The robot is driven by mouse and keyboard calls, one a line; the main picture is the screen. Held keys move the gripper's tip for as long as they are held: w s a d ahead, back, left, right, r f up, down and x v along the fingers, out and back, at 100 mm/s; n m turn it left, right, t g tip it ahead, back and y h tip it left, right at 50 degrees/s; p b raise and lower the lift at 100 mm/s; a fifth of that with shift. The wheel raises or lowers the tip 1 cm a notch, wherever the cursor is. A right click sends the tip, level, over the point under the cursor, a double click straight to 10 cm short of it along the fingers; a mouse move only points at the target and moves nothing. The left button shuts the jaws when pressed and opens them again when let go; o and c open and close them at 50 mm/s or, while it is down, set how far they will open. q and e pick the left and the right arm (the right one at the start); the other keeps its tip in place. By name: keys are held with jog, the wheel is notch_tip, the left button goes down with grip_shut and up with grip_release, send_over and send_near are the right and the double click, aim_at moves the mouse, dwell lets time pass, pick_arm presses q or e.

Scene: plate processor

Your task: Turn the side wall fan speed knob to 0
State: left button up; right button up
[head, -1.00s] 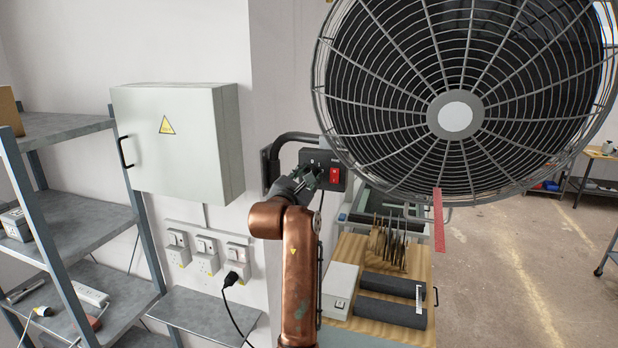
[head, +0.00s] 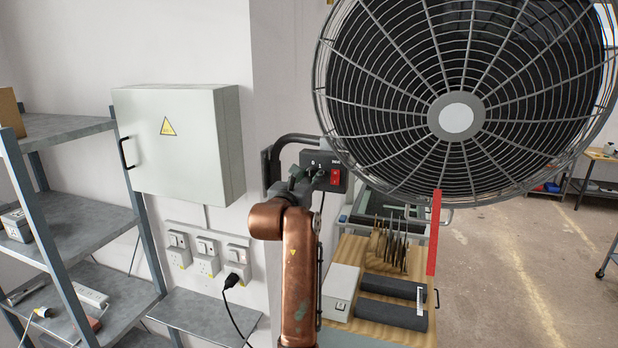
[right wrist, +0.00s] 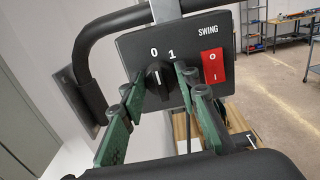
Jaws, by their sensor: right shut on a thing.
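The black fan speed knob (right wrist: 159,77) is on the front of the dark control box (right wrist: 132,45), below the printed 0 and 1. A white mark on the knob points up, close to the 0. My right gripper (right wrist: 161,88) has its green fingers on either side of the knob and is shut on it. In the head view the right gripper (head: 301,184) is at the control box and hides the knob. The wall fan (head: 457,112) is to the right of the box. My left gripper is not in view.
A red SWING switch (right wrist: 212,66) is close to the right finger. A black bent bracket arm (right wrist: 85,50) holds the box from the wall. A red strip (head: 433,235) hangs below the fan. A grey cabinet (head: 175,140) and shelves (head: 70,215) are at the left.

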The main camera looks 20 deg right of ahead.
jog(key=o, duration=1.1)
jog(key=v, duration=1.2)
